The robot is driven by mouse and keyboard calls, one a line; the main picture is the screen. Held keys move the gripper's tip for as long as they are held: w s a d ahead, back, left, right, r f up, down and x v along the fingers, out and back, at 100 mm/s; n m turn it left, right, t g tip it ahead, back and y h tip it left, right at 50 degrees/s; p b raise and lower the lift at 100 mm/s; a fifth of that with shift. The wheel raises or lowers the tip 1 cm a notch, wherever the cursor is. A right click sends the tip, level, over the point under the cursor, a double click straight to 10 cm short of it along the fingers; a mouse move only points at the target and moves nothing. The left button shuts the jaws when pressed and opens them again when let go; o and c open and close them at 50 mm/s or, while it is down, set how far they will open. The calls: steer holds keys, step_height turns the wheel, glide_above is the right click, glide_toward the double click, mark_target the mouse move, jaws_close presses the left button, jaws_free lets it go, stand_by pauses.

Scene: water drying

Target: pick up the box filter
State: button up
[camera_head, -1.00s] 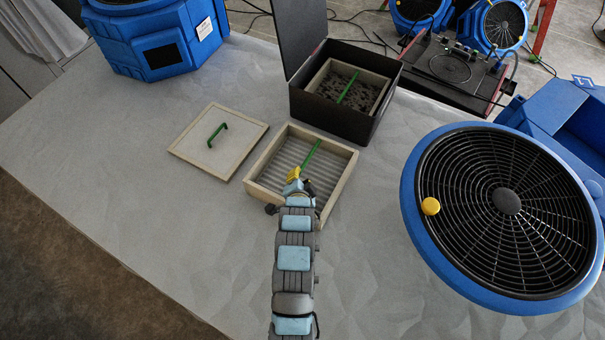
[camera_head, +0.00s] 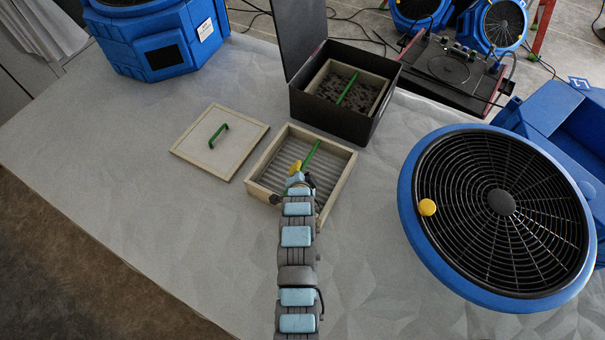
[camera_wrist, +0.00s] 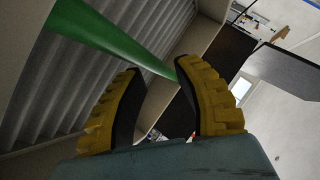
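The box filter (camera_head: 283,159) is a pale wooden frame with grey pleats and a green handle bar (camera_head: 311,155) across it. It lies on the table in the middle of the head view. My gripper (camera_head: 296,167), with yellow fingers, is over its near part, at the near end of the handle. In the wrist view, my gripper (camera_wrist: 160,75) has its two black-padded fingers apart. The green handle (camera_wrist: 115,42) runs past the left fingertip and ends from view behind the right one. Whether the fingers touch it I cannot tell. My arm hides the frame's near side.
A flat wooden-framed panel (camera_head: 240,150) with a green handle lies left of the filter. Behind it, an open black box (camera_head: 330,115) holds another wooden frame (camera_head: 375,80) with dark debris. A large blue fan (camera_head: 405,215) stands at right.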

steer(key=shift+p+x, duration=0.4)
steer(key=shift+x, duration=1.05)
jaws_close()
